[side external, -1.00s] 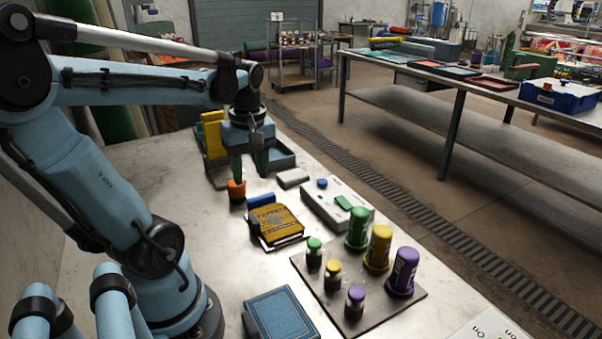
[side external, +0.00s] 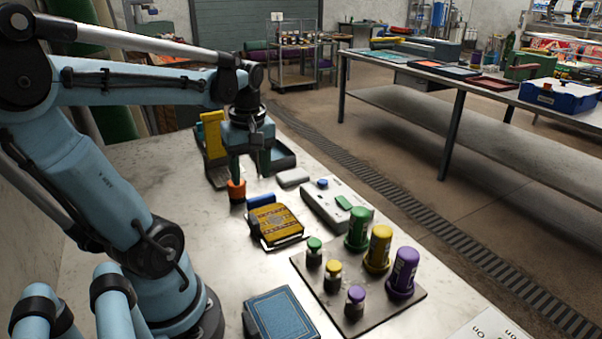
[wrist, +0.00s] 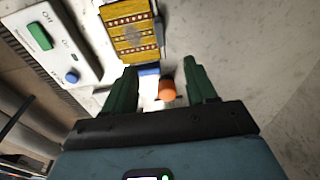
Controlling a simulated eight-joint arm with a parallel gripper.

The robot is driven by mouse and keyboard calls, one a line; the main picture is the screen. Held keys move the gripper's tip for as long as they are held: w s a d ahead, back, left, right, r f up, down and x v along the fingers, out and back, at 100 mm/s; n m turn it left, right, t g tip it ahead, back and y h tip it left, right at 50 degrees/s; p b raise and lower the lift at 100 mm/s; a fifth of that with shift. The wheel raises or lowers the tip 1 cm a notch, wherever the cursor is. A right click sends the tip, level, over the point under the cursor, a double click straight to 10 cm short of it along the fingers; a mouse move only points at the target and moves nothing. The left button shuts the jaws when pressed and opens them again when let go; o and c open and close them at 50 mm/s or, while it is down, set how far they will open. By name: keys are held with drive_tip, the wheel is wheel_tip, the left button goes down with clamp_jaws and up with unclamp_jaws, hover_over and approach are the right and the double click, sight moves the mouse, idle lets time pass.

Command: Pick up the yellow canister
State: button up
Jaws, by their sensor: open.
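The yellow canister (side external: 379,248) stands upright on a dark square board (side external: 408,302), between a green canister (side external: 357,229) and a purple canister (side external: 403,272). A small jar with a yellow lid (side external: 333,275) stands in front of it, with a green-lidded jar (side external: 314,251) and a purple-lidded jar (side external: 355,302). My gripper (side external: 249,170) points down, far to the left of and behind the yellow canister. It is open, with green fingers. An orange object (side external: 236,189) is close by the fingers and shows between them in the wrist view (wrist: 167,90). The canister is not in the wrist view.
A yellow patterned rug piece (side external: 273,225) and a grey control box (side external: 335,203) lie between my gripper and the board. A blue book-like block (side external: 281,315) lies at the front. A dark tray (side external: 283,156) and a tall yellow object (side external: 212,135) stand behind the gripper.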

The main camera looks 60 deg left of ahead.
drive_tip(key=m+h, duration=0.1)
drive_tip(key=m, duration=1.4)
hover_over(382, 232)
drive_tip(key=shift+a+f, duration=0.1)
drive_tip(key=shift+f, duration=0.05)
drive_tip(key=shift+d+f, duration=0.2)
wheel_tip(382, 232, down, 6)
drive_tip(key=shift+a+f, duration=0.1)
drive_tip(key=shift+f, duration=0.15)
drive_tip(key=f, duration=0.3)
drive_tip(key=shift+w+a+f, duration=0.25)
drive_tip(key=shift+w+f, duration=0.05)
drive_tip(key=shift+f, duration=0.75)
